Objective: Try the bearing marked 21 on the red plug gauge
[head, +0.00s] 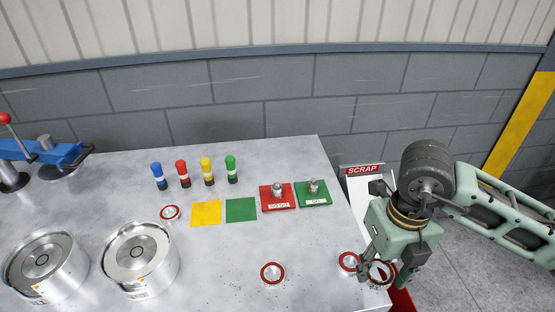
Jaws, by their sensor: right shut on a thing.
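The red plug gauge (267,203) is a red block with an upright metal plug and a label that seems to read NO GO. It stands near the back right of the table. My right gripper (384,272) is shut on a red-rimmed bearing (378,283) at the table's front right corner. Its number cannot be read. Another red-rimmed bearing (347,262) lies just left of the gripper. More bearings lie at the front middle (272,273) and farther left (170,212); their marks are too small to read. My left gripper is not in view.
A green gauge block (318,203) stands right beside the red one. Yellow (206,213) and green (241,210) squares, several coloured pegs (182,174) and two large metal drums (138,258) are farther left. A SCRAP sign (362,169) is beyond the right edge.

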